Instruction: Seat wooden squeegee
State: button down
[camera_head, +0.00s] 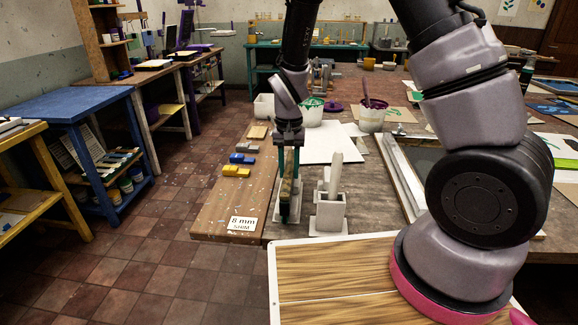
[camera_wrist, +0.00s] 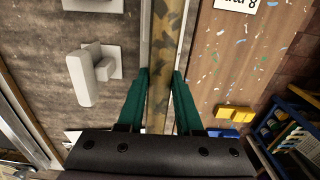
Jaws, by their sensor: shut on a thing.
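The wooden squeegee (camera_head: 287,190) is a narrow brown, stained piece held below my gripper in the head view. In the wrist view the squeegee (camera_wrist: 166,45) is a long mottled bar running up between the fingers. My gripper (camera_head: 289,172) has green fingers pointing down and is shut on it; the fingers (camera_wrist: 162,78) touch or nearly touch both sides of the bar. The squeegee's lower end is at a narrow grey holder (camera_head: 284,219) on the table. I cannot tell whether it rests inside or just above it.
A pale grey stand with an upright post (camera_head: 335,190) is close to the right. Yellow blocks (camera_head: 236,171) and blue blocks (camera_head: 242,158) lie left, behind an "8 mm" label (camera_head: 242,224). A wood-grain panel (camera_head: 330,285) is in front. A white sheet (camera_head: 325,142) lies behind.

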jog(key=shift+f, duration=0.55)
jog(key=c, duration=0.5)
grip_release()
jog(key=shift+r, duration=0.1)
notch_tip(320, 180, up, 9)
jog(key=shift+r, duration=0.85)
